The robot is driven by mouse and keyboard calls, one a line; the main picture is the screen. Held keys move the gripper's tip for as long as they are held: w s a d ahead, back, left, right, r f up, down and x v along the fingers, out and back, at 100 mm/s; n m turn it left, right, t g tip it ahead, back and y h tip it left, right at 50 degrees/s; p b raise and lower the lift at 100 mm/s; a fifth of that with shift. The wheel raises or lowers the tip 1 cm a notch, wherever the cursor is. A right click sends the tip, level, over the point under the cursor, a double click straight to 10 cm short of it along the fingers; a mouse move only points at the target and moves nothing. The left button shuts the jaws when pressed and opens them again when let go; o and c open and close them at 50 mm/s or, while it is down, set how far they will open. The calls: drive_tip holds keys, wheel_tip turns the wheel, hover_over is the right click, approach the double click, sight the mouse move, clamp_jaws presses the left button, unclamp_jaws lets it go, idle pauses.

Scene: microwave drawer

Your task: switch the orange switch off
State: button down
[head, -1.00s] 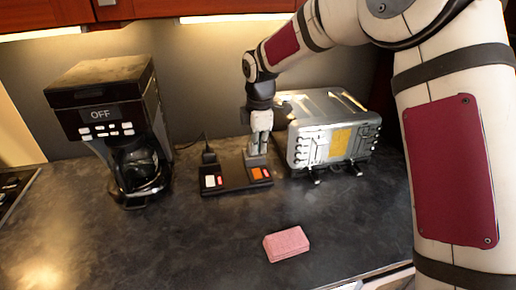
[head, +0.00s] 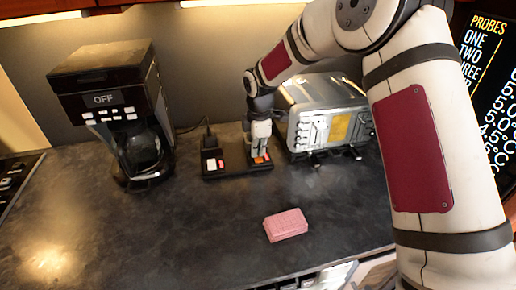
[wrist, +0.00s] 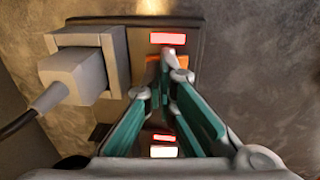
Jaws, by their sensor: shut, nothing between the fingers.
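The orange switch (head: 262,160) is at the right end of a black power strip (head: 233,168) on the counter. My gripper (head: 261,153) is shut and empty, pointing down at that switch and hiding part of it. In the wrist view, my fingertips (wrist: 173,68) are over the orange switch (wrist: 153,62), with only its edges showing. I cannot tell whether they touch it. A red light (wrist: 167,38) glows beside the switch. The white switch (wrist: 163,151) at the other end has its own red light.
A coffee maker (head: 105,85) showing OFF stands to the left. A metal toaster (head: 330,125) stands close to the right of my gripper. A plug (wrist: 75,75) sits in the strip beside my fingers. A pink sponge (head: 286,225) lies in front; the counter around it is clear.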

drive_tip(key=shift+w+f+b, duration=0.2)
drive_tip(key=shift+f+b, duration=0.25)
drive_tip(key=shift+b, duration=0.1)
drive_tip(key=shift+s, duration=0.15)
drive_tip(key=shift+s+d+p, duration=0.15)
drive_tip(key=shift+s+p, duration=0.45)
drive_tip(key=shift+s, duration=0.3)
